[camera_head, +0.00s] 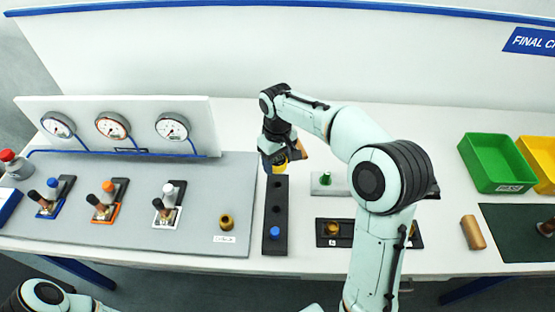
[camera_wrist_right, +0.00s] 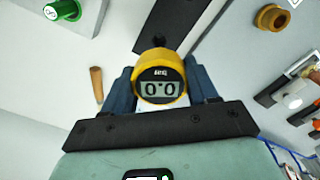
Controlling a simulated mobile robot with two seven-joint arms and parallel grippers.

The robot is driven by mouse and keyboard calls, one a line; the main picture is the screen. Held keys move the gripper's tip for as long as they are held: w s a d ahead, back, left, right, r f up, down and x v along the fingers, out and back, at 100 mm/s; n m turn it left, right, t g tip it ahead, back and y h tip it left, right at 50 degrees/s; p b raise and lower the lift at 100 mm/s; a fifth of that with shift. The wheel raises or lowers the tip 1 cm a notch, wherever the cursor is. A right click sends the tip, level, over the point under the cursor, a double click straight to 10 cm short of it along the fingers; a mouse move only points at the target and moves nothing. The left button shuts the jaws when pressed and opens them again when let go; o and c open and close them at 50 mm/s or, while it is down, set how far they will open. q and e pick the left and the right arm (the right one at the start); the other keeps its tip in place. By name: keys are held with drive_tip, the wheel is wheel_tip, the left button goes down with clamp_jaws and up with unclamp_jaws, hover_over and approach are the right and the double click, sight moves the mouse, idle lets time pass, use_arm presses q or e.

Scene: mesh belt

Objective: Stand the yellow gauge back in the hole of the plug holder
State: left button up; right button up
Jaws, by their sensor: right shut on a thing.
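The yellow gauge (camera_wrist_right: 161,77), a round body with a digital face reading about 0.0, is between the fingers of my right gripper (camera_wrist_right: 162,88). In the head view my right gripper (camera_head: 277,158) is shut on the gauge (camera_head: 281,165) at the far end of the black plug holder (camera_head: 275,191). The holder is a long narrow strip with a blue plug near its front end. It also shows in the wrist view (camera_wrist_right: 182,18), beyond the gauge. The gauge's lower end is hidden, so I cannot tell whether it is in a hole. My left gripper is out of view.
A grey panel (camera_head: 190,235) with valves and a brass fitting (camera_head: 226,222) lies left of the holder. A white block with a green plug (camera_head: 325,178) and a black plate (camera_head: 324,241) are to the right. A green bin (camera_head: 490,185) and a brown cylinder (camera_head: 473,232) lie farther right.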

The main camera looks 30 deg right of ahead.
drive_tip(key=shift+f, duration=0.1)
drive_tip(key=b, duration=0.2)
hover_over(278, 179)
drive_tip(key=s+a, duration=0.1)
drive_tip(key=s, duration=0.1)
drive_tip(key=shift+a+f, duration=0.1)
drive_tip(key=shift+f, duration=2.7)
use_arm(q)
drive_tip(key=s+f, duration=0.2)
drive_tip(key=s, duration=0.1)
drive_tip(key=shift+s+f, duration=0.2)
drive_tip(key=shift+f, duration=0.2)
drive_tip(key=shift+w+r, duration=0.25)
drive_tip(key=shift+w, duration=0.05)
use_arm(e)
drive_tip(key=shift+w, duration=0.15)
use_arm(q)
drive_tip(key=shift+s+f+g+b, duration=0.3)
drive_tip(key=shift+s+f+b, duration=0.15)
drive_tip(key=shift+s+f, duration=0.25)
use_arm(e)
drive_tip(key=shift+f, duration=1.5)
drive_tip(key=o, duration=1.3)
